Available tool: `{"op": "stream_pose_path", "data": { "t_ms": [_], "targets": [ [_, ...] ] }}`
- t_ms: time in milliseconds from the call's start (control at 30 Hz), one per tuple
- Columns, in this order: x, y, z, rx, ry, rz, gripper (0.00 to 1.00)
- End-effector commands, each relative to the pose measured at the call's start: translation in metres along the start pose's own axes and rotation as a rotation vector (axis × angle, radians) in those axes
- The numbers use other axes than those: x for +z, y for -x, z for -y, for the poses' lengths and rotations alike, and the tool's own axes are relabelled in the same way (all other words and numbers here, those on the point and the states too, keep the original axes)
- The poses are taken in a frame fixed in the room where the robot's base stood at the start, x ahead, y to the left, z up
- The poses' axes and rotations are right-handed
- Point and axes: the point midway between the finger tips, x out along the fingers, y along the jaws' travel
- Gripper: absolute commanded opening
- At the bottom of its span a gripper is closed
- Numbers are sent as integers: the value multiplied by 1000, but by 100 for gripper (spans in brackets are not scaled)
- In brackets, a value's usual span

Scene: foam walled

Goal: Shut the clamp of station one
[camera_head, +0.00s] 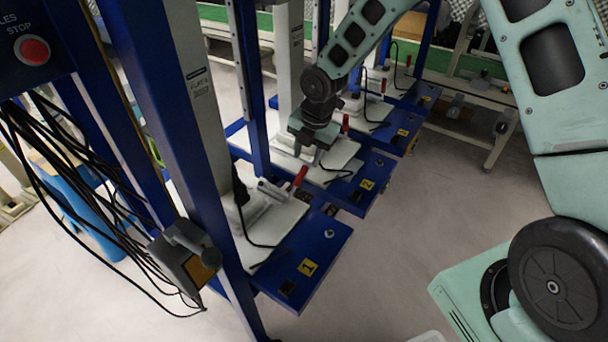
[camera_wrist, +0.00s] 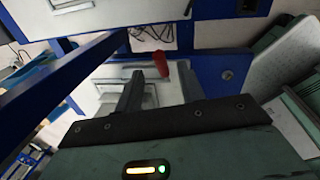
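Station one is the nearest blue-edged station, marked with a yellow "1" label (camera_head: 307,267). Its clamp (camera_head: 272,190) sits on the white plate, and its red handle (camera_head: 299,178) sticks up at a slant. My gripper (camera_head: 313,156) points down just above and behind this handle in the head view. In the wrist view my gripper (camera_wrist: 158,72) has its two dark fingers apart, with a red handle (camera_wrist: 161,62) showing between and beyond the tips. I cannot tell whether a finger touches it. The clamp's metal body is mostly hidden in the wrist view.
Station two (camera_head: 367,184) and further stations stand in a row behind, with red handles of their own. A blue post (camera_head: 190,130) rises left of station one. A black cable (camera_head: 245,235) lies over the plate. Floor (camera_head: 390,270) is clear at right.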

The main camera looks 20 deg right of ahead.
Motion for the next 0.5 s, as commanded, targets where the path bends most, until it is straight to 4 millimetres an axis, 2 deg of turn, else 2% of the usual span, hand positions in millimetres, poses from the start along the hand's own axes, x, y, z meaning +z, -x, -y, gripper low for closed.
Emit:
{"op": "stream_pose_path", "data": {
  "t_ms": [33, 200, 333, 500],
  "targets": [
    [-1, -15, 1, -2, 2, -1, 39],
    [0, -43, 0, -1, 2, 0, 39],
    [-1, -56, 0, -1, 1, -1, 39],
    [0, -62, 0, 1, 1, 1, 39]
  ]
}}
